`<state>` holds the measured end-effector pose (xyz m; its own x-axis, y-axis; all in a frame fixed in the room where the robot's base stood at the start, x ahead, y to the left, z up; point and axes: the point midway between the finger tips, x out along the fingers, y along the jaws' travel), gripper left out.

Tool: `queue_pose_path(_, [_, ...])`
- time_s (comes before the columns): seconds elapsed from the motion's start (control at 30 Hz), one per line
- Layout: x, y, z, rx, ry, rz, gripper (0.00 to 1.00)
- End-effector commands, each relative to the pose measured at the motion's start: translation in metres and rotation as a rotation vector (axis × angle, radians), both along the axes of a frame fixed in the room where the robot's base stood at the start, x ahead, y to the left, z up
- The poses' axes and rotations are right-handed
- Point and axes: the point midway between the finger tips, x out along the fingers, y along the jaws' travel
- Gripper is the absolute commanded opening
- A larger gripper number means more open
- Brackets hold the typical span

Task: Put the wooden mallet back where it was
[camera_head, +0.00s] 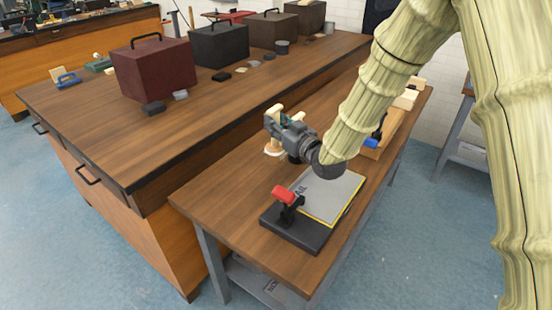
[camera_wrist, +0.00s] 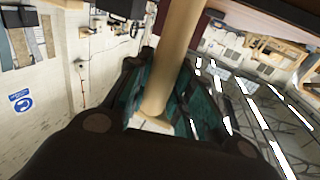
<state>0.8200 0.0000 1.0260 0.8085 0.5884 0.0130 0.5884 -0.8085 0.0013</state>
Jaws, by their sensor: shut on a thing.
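My gripper (camera_head: 279,127) is above the near, lower table, shut on the pale wooden mallet. In the wrist view the mallet's round handle (camera_wrist: 174,60) runs between the teal finger pads and widens at its lower end. In the head view pale wood shows above the fingers (camera_head: 274,109) and below them (camera_head: 272,149). The fingers hide the middle of the mallet. I cannot tell whether its lower end touches the table.
A black-based device with a grey plate (camera_head: 330,192) and red handle (camera_head: 284,194) stands at the lower table's near end. A wooden tray (camera_head: 388,130) is farther back. Several dark boxes (camera_head: 153,70) stand on the larger bench (camera_head: 120,130). The lower table's left part is clear.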

Motion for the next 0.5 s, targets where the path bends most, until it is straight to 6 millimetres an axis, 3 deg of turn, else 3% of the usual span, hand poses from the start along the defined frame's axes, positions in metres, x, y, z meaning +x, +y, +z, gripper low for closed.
queue_pose_path(0.2, [0.000, -0.001, -0.029, 0.000, 0.001, -0.001, 0.00])
queue_pose_path(0.5, [0.000, -0.001, -0.043, 0.000, 0.000, -0.001, 0.00])
